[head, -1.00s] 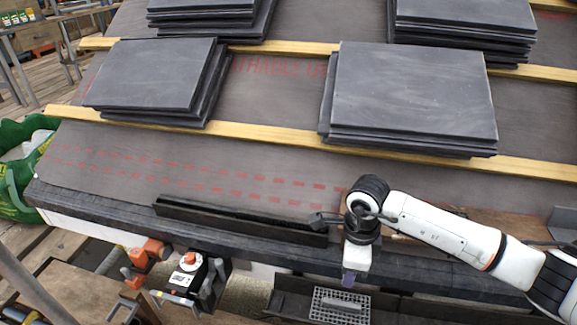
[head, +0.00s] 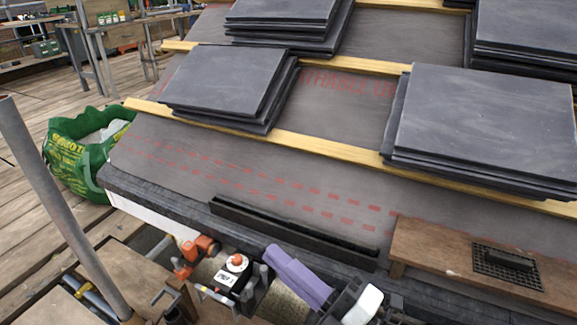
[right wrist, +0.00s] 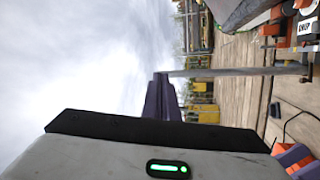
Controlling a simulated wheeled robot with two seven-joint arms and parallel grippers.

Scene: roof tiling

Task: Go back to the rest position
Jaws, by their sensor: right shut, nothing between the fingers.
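My right gripper (head: 280,255) shows low in the head view, its purple fingers together and pointing up and left, in front of the roof's lower edge. Nothing is between the fingers. The same purple fingers (right wrist: 160,98) show in the right wrist view against the sky and the plank floor, clear of other things. My left gripper is not in the head view.
Grey slates lie in several stacks (head: 228,80) on the battened roof (head: 250,165). A black strip (head: 290,228) lies along its lower edge. A wooden board with a dark grid (head: 508,266) is at right. A green bag (head: 75,165) and a scaffold pole (head: 60,205) stand left.

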